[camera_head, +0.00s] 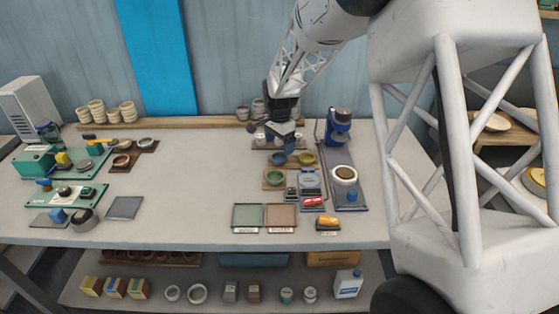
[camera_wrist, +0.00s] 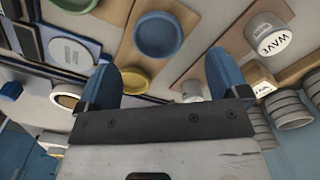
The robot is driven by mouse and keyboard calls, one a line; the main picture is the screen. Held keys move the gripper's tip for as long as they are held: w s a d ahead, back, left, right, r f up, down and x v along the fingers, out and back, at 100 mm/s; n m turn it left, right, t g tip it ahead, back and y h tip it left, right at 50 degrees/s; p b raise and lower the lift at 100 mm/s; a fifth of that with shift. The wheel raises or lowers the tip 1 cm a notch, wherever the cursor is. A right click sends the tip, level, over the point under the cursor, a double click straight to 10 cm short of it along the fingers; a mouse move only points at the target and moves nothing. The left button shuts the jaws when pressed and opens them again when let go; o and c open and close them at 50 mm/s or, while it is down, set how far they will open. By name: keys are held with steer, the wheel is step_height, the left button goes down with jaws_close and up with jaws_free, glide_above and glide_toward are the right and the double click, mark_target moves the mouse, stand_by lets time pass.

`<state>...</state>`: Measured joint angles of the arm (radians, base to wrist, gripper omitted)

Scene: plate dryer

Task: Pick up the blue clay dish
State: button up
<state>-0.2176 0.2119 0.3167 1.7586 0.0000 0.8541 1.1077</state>
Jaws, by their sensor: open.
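The blue clay dish (camera_head: 279,158) sits on a wooden board at the middle right of the bench, beside a yellow dish (camera_head: 306,158). In the wrist view the blue dish (camera_wrist: 158,34) shows its round open top, beyond the gap between my fingertips. The yellow dish (camera_wrist: 129,78) lies nearer my left finger in that view. My gripper (camera_head: 282,130) is open and empty, above and a little behind the blue dish. Its two blue fingers (camera_wrist: 163,62) are wide apart. They do not appear to touch the dish.
Labelled white cups (camera_wrist: 268,37) stand on a board right of the dish in the wrist view. A grey scale (camera_head: 309,180) and a blue machine (camera_head: 338,127) stand to the right.

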mark_target(279, 160)
steer(key=shift+s+f, duration=0.15)
steer(key=shift+f, duration=2.45)
steer(key=c, duration=1)
steer(key=shift+r, duration=0.15)
steer(key=shift+r, duration=1.4)
steer(key=shift+s+r, duration=0.2)
steer(key=shift+r, duration=0.1)
steer(key=s+d, duration=0.1)
steer(key=s, duration=0.4)
steer(key=s+d+r, duration=0.1)
steer(key=s, duration=0.4)
steer(key=s+d, duration=0.1)
steer(key=s, duration=0.4)
steer(key=shift+s+d+r, duration=0.1)
steer(key=shift+d+r, duration=0.05)
steer(key=shift+d, duration=0.05)
